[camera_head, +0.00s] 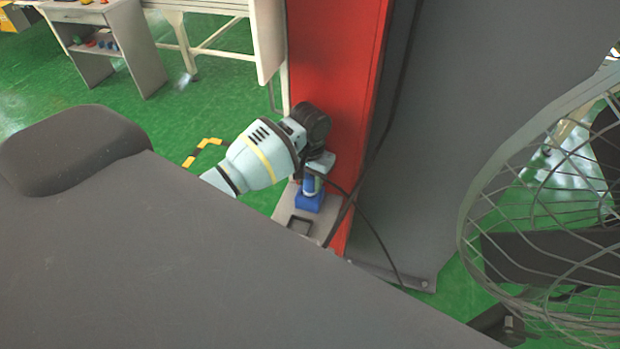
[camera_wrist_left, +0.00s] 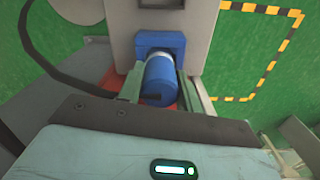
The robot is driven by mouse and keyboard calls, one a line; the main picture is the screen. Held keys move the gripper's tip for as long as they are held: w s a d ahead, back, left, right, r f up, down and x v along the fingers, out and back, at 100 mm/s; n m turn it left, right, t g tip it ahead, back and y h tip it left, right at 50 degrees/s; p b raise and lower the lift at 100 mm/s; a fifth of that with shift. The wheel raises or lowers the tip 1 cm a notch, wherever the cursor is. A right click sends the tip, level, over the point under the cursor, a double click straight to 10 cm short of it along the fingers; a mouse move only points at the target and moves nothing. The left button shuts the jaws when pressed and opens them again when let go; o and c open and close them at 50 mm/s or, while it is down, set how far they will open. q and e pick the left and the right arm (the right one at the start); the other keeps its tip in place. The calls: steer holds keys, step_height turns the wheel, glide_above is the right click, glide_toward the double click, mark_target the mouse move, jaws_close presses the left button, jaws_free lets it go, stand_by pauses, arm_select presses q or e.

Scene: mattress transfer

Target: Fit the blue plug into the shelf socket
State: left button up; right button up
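My left gripper (camera_head: 312,180) is beside the red post in the head view, pointing down. In the left wrist view its two fingers (camera_wrist_left: 164,90) lie along both sides of the blue plug (camera_wrist_left: 160,80), a blue cylinder, and appear closed on it. The plug's far end meets the blue square socket (camera_wrist_left: 160,43) on a grey plate; how deep it sits cannot be told. In the head view the blue socket (camera_head: 308,203) shows just below the gripper, with the plug mostly hidden by the fingers. My right gripper is not in view.
The red post (camera_head: 335,60) stands close behind the gripper. A dark cable (camera_head: 385,125) hangs along it, and another loops at left in the wrist view (camera_wrist_left: 35,60). A wire fan cage (camera_head: 545,210) is at right. A desk (camera_head: 105,40) stands far back on green floor.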

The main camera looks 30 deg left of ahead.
arm_select(q)
steer(key=o, duration=0.4)
steer(key=shift+r, duration=3.95)
